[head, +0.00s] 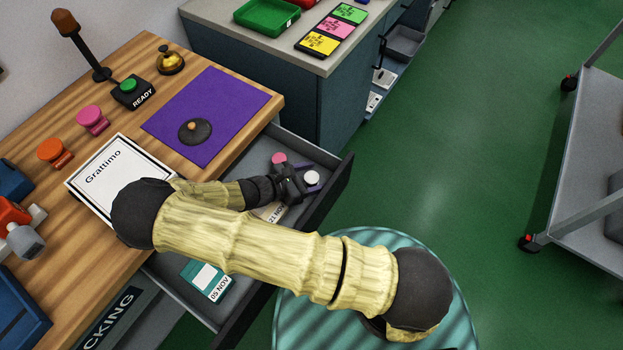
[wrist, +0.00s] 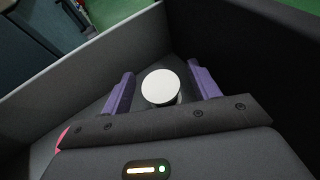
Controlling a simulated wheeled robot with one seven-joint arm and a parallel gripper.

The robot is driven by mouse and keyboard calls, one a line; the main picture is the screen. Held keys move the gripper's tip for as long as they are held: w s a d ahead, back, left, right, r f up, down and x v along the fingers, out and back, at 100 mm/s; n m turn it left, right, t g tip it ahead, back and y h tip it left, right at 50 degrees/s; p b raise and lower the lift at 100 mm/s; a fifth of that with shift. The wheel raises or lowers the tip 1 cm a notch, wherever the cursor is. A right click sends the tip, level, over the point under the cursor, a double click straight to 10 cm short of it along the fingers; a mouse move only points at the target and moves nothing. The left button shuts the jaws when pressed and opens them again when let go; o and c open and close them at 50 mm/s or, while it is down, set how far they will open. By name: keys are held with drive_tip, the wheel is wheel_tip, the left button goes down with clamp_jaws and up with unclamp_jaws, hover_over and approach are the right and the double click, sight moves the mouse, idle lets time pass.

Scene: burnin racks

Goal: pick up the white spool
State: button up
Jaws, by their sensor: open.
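The white spool (head: 312,177) stands in the far corner of the open drawer (head: 330,160) under the wooden bench. In the wrist view the white spool (wrist: 160,86) shows its round pale top between the two purple fingers of my gripper (wrist: 161,90). The fingers are open, one on each side, with a visible gap to the spool. In the head view my gripper (head: 312,181) reaches down into the drawer at the spool. The lower part of the spool is mostly hidden.
A pink spool (head: 279,158) stands in the drawer close to my gripper. A teal card box (head: 206,280) lies nearer in the drawer. Drawer walls (wrist: 80,75) stand close around the gripper.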

sight(312, 177)
drive_tip(key=shift+c, duration=0.2)
drive_tip(key=c, duration=1)
wheel_tip(312, 177, up, 10)
drive_tip(key=shift+r+p, duration=0.1)
drive_tip(key=shift+p, duration=0.4)
